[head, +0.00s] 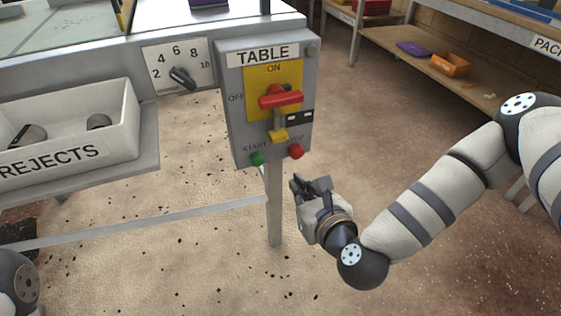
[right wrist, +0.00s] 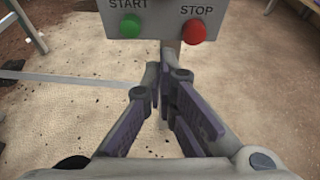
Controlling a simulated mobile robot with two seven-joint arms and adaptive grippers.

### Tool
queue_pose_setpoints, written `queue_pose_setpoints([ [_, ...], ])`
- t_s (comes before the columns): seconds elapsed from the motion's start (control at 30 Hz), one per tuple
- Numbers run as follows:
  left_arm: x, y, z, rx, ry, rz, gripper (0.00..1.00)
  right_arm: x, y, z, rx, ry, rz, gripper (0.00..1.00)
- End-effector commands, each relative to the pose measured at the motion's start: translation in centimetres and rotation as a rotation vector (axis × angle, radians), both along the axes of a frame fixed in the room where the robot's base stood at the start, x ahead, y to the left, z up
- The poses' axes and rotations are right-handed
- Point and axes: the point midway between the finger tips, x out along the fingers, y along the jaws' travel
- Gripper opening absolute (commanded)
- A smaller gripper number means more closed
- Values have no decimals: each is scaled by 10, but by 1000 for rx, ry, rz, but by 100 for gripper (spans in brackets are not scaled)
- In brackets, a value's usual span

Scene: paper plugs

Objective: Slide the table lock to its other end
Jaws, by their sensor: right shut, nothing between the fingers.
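The grey TABLE control box (head: 225,70) stands on a post in the middle of the head view. A red handle (head: 281,97) lies crosswise on its yellow ON/OFF plate (head: 259,78). Below the handle is a yellow tab (head: 278,136), beside a short dark slotted piece (head: 300,117); I cannot tell for sure which part is the lock. My right gripper (head: 312,184) is shut and empty, below the box and apart from it. In the right wrist view its fingers (right wrist: 164,75) meet beneath the box. My left gripper is out of view.
A green START button (head: 257,158) and a red STOP button (head: 296,151) sit low on the box. A numbered dial (head: 182,78) and the REJECTS bin (head: 137,120) are to the left. Shelves (head: 400,50) stand at the back right. Open floor lies between.

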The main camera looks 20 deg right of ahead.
Motion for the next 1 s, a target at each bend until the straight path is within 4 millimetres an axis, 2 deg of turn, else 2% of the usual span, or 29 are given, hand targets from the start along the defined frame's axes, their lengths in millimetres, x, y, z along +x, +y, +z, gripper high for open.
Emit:
queue_pose_setpoints([
  [0.17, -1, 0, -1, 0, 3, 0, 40, 22, -1, -3, 18, -11, -14, 0],
  [0.53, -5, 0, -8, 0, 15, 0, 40, 97, 3, -31, 14, -8, -9, 0],
  [0.6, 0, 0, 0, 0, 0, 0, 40, 97, 3, -10, 17, -12, -8, 0],
  [0.7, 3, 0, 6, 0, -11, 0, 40, 97, 3, 4, 16, -12, -8, 0],
  [1.0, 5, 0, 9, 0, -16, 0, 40, 95, 3, 10, 15, -4, -8, 0],
])
